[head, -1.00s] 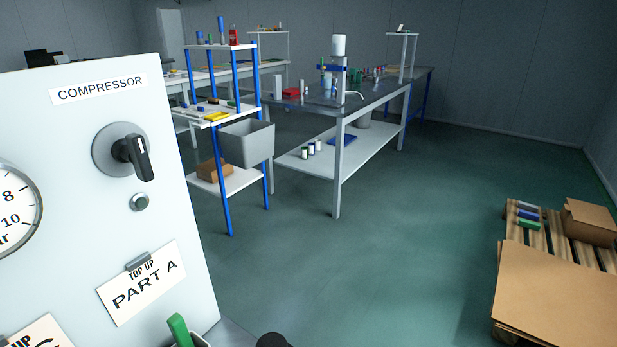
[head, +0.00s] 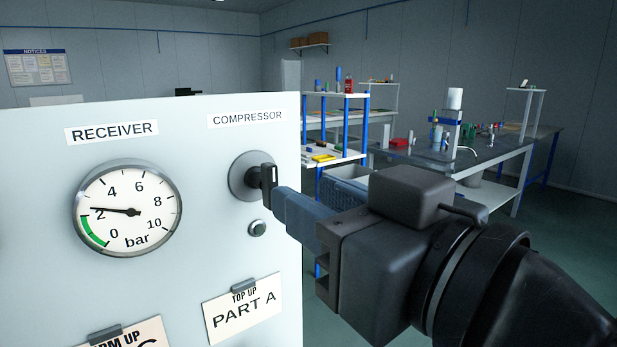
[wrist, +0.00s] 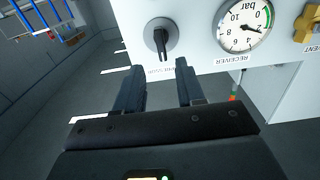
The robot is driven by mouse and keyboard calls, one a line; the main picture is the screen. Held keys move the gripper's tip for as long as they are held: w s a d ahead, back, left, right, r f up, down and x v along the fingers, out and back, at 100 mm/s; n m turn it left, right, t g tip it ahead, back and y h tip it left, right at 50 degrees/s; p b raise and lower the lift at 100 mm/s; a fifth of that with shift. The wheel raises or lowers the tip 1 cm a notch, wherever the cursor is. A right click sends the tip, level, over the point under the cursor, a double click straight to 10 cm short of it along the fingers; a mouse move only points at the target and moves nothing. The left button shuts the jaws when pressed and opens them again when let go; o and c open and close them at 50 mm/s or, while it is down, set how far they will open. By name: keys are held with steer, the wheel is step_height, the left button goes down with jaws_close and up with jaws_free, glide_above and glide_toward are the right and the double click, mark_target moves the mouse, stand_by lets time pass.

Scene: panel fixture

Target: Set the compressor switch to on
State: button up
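The compressor switch (head: 245,176) is a round grey plate with a black handle, under the COMPRESSOR label (head: 247,119) on a white panel. Its black handle (head: 268,182) stands about upright, with a pale mark on it. My gripper (head: 280,203) comes in from the right, its fingertips close to the handle and partly hiding its lower end. In the wrist view the picture is turned over; the two fingers of my gripper (wrist: 158,66) are apart, and the switch handle (wrist: 162,43) lies just beyond the gap. I cannot tell whether they touch it.
A small round grey button or lamp (head: 257,229) sits below the switch. The RECEIVER gauge (head: 128,208), left of it, reads about 2 bar. A PART A card (head: 243,308) is clipped lower down. Benches (head: 450,160) stand behind, well clear of the panel.

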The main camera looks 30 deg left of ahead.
mark_target(274, 179)
steer(key=shift+p+x, duration=0.4)
steer(key=shift+x, duration=3.55)
steer(key=shift+s+r, duration=0.1)
steer(key=shift+s, duration=0.05)
steer(key=shift+c, duration=0.4)
jaws_close()
